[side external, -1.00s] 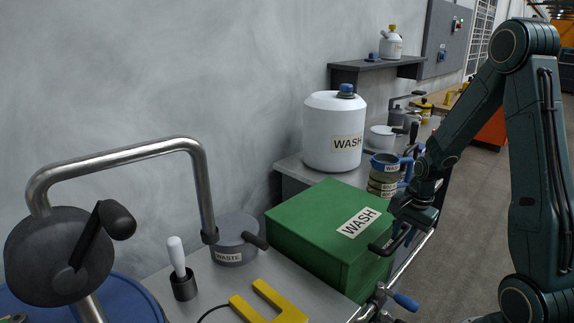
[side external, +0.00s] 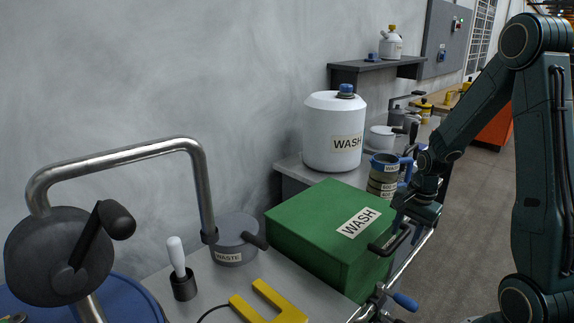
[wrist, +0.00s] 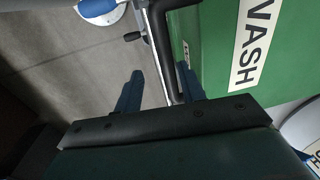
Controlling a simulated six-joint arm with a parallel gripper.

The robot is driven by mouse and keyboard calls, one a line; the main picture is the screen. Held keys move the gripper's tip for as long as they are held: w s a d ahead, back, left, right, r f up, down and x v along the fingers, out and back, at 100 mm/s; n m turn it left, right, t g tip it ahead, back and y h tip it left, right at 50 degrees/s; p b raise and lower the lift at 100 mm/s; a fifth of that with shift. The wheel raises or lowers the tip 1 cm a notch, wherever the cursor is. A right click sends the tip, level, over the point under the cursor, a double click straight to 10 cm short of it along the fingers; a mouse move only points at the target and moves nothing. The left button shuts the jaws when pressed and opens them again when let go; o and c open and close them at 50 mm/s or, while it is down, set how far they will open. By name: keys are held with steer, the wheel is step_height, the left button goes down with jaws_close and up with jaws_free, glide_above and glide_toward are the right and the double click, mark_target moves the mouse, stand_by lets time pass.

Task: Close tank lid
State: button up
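A green tank (side external: 345,270) with a WASH label stands on the bench. Its green lid (side external: 315,212) lies flat across the top, and I can make out no gap under it. A black bar handle (side external: 397,238) sticks out on the tank's right side. It also shows in the wrist view (wrist: 163,50), beside the green surface. My gripper (side external: 408,217) is just above and beside the handle. In the wrist view its two blue fingers (wrist: 159,85) are spread, with the handle's near end close to the right finger. I see nothing gripped.
A metal rail and a blue-handled valve (side external: 404,301) lie along the bench's front edge. Stacked cups (side external: 383,175) and a white WASH drum (side external: 333,130) stand behind the tank. A grey WASTE pot (side external: 235,245) and yellow fork-shaped piece (side external: 268,303) are at its left.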

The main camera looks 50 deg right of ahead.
step_height(320, 180, up, 12)
steer(key=s, duration=0.1)
steer(key=shift+s, duration=0.25)
stand_by(0.5)
steer(key=s+a+r+n+t, duration=0.2)
steer(key=s+a+r+n, duration=0.2)
steer(key=a+n, duration=0.5)
steer(key=s+a+r+n+t, duration=0.2)
steer(key=s+a+r+n, duration=0.2)
steer(key=a+n, duration=0.5)
steer(key=shift+a+r, duration=0.6)
steer(key=shift+a, duration=0.4)
